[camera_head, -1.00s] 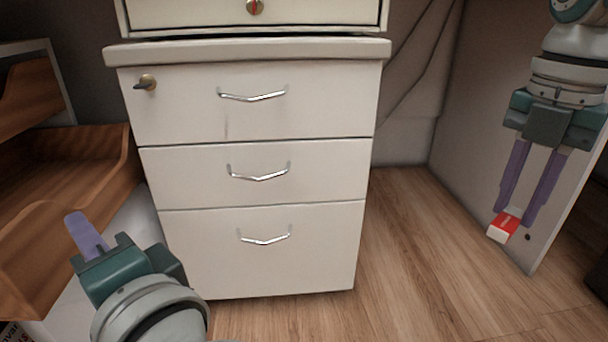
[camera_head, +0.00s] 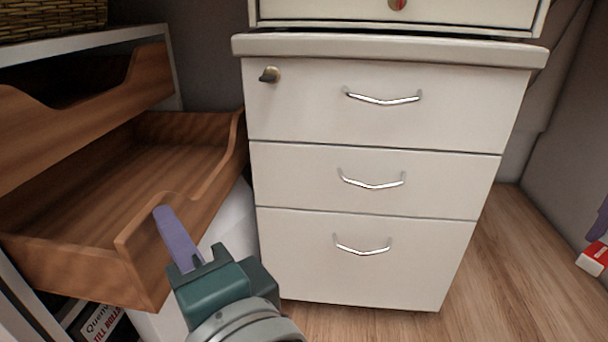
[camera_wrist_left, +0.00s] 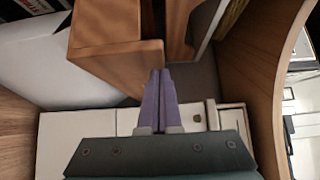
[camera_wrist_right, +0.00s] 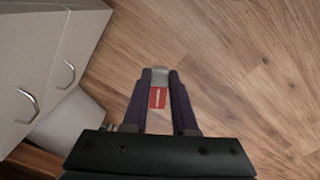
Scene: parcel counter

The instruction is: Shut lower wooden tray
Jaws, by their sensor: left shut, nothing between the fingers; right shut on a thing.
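The lower wooden tray (camera_head: 62,268) stands pulled out of the shelf unit at the left of the head view, its inside empty. The upper wooden tray (camera_head: 95,92) sits above it. My left gripper (camera_head: 165,212) is shut and empty, its fingers at the tray's front right corner; I cannot tell whether they touch. In the left wrist view, the shut fingers (camera_wrist_left: 158,78) are close to the wooden wall (camera_wrist_left: 108,60). My right gripper (camera_wrist_right: 158,80) is shut on a small red and white box (camera_wrist_right: 157,97), which also shows at the right edge of the head view (camera_head: 594,258).
A white drawer cabinet (camera_head: 365,270) with metal handles stands just right of the tray, all its drawers shut. A wicker basket (camera_head: 50,18) sits on top of the shelf unit. A box with printed lettering (camera_head: 102,322) is below the tray. Wooden floor is clear on the right.

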